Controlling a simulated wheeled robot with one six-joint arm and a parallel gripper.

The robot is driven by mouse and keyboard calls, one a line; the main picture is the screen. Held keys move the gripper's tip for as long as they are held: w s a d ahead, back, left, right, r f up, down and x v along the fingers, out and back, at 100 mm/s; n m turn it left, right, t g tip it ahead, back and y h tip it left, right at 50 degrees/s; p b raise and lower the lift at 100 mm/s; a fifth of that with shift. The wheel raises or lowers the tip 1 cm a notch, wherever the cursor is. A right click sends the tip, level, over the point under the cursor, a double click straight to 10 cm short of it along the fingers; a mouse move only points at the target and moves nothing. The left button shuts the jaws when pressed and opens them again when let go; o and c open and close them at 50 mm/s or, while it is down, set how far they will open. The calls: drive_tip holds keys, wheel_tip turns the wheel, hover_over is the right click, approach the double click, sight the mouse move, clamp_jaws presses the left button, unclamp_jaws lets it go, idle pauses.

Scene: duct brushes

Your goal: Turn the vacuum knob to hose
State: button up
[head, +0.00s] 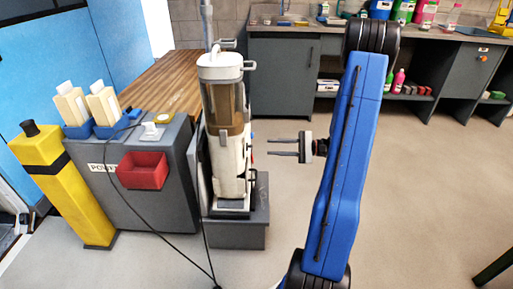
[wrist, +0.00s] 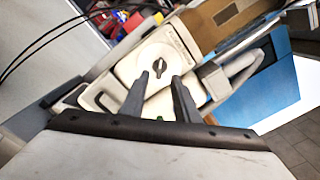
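The upright vacuum (head: 228,150) is off-white with a brown see-through bin. It stands on a dark grey base. My gripper (head: 270,147) is to the right of the vacuum's lower body, its two fingers pointing left at it with a gap of air between. In the wrist view, a round off-white dial with a small dark mark (wrist: 158,66), which looks like the knob, shows on a pale panel beyond the fingertips. Its lettering is too small to read. My gripper (wrist: 160,82) is open and empty there, with its fingertips overlapping the dial's lower edge in the picture.
A grey cabinet (head: 165,200) with a red bin (head: 142,170) stands left of the vacuum, beside a yellow post (head: 65,185). A dark cable (head: 170,243) trails down to the floor. A workbench (head: 285,75) runs along the back.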

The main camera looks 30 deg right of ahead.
sight(250, 147)
drive_tip(key=x, duration=0.7)
drive_tip(key=shift+w+a, duration=0.2)
drive_tip(key=shift+a, duration=0.1)
clamp_jaws()
